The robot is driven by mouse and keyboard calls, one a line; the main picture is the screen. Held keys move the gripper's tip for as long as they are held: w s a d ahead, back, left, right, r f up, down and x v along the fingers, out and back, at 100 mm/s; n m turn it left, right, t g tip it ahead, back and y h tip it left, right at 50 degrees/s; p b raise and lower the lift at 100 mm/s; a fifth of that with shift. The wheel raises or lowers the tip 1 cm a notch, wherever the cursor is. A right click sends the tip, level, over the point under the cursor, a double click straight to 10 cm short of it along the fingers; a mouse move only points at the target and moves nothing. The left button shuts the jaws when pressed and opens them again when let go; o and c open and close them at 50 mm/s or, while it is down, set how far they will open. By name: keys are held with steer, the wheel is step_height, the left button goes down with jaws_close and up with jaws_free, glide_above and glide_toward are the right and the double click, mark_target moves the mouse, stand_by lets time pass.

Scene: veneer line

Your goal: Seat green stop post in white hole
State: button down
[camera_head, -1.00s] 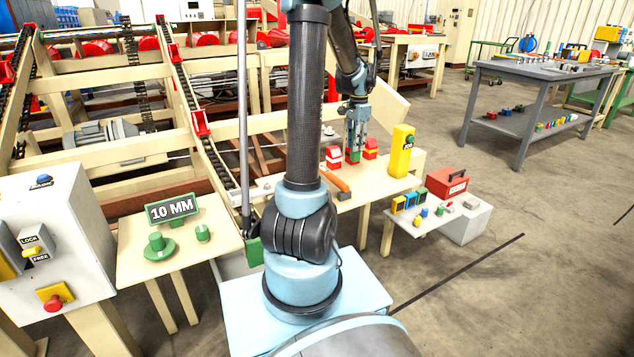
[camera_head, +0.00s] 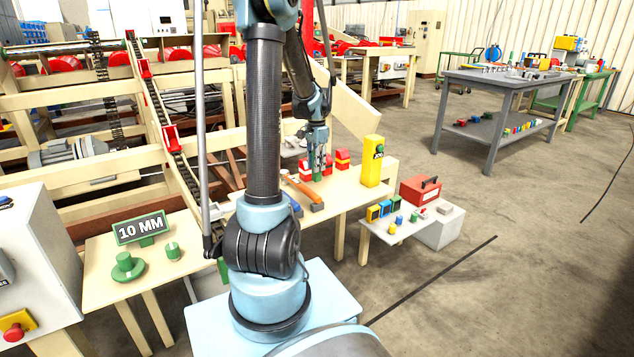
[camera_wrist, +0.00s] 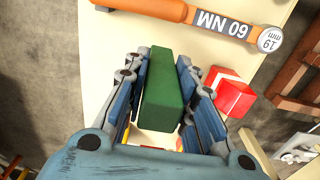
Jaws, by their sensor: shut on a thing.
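My gripper (camera_wrist: 163,95) is shut on a green block-shaped post (camera_wrist: 165,85), which lies between the finger pads in the wrist view. In the head view my gripper (camera_head: 318,165) is over the cream table (camera_head: 345,203), between two groups of red blocks, with the green post (camera_head: 317,172) at its fingertips. I cannot tell whether the post's lower end touches the table. I cannot make out a white hole in either view.
Red-and-white blocks (camera_wrist: 231,93) are close on the right. A yellow box (camera_head: 372,160) stands on the table's right. A 10 MM sign (camera_head: 141,228) and green flanged piece (camera_head: 127,267) are on the left table.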

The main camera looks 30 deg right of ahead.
mark_target(316, 177)
steer(key=shift+f, duration=3.05)
steer(key=c, duration=1.3)
jaws_free()
